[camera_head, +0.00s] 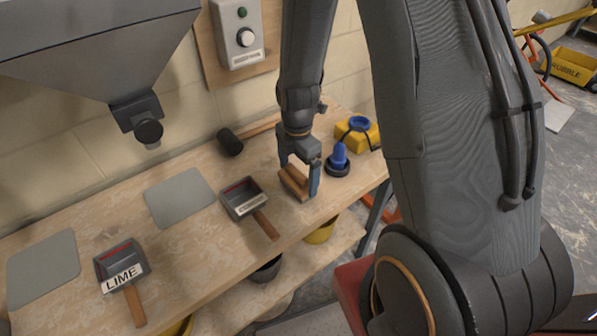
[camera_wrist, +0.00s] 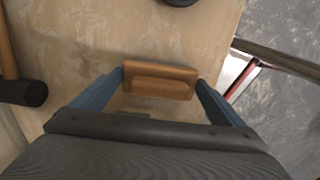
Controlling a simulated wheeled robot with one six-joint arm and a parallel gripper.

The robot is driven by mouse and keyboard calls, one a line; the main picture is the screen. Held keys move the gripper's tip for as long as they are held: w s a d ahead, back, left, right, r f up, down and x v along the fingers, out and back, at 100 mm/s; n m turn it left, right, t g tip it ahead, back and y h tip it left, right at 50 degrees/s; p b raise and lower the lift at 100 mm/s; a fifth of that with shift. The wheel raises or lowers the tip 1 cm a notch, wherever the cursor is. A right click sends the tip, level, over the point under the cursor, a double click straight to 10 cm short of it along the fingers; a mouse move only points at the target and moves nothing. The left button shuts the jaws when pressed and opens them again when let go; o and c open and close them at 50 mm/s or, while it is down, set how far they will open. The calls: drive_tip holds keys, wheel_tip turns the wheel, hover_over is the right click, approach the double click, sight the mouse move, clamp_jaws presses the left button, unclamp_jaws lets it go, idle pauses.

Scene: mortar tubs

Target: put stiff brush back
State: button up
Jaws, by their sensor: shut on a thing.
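The stiff brush (camera_head: 293,183) is a brown wooden block with a raised wooden grip along its top. It is between the blue fingers of my gripper (camera_head: 299,178), over the right part of the wooden bench (camera_head: 80,215). In the wrist view the brush (camera_wrist: 160,82) lies crosswise, with one finger of my gripper (camera_wrist: 160,84) at each end. My gripper is shut on it. The bristles are hidden, and I cannot tell whether the brush touches the bench top.
A blue plunger-like tool (camera_head: 339,160) and a yellow container (camera_head: 358,133) stand right of the brush. A scoop (camera_head: 243,197) lies to its left, a LIME scoop (camera_head: 122,266) farther left. A mallet (camera_head: 231,142) lies behind. Grey mats (camera_head: 180,196) are bare.

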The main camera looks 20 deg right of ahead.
sight(297, 170)
drive_tip(key=shift+f, duration=0.25)
drive_tip(key=o, duration=0.7)
wheel_tip(297, 170, up, 12)
drive_tip(key=b, duration=0.3)
drive_tip(key=s+m, duration=0.3)
drive_tip(key=m, duration=0.4)
drive_tip(key=s+r+m+t, duration=0.1)
drive_tip(key=s+m, duration=0.2)
drive_tip(key=m, duration=0.4)
drive_tip(key=s+m, duration=0.3)
drive_tip(key=m, duration=0.4)
drive_tip(key=shift+s+r+m+t, duration=0.2)
drive_tip(key=shift+r+m+t, duration=0.1)
drive_tip(key=shift+r, duration=0.05)
drive_tip(key=shift+f, duration=0.35)
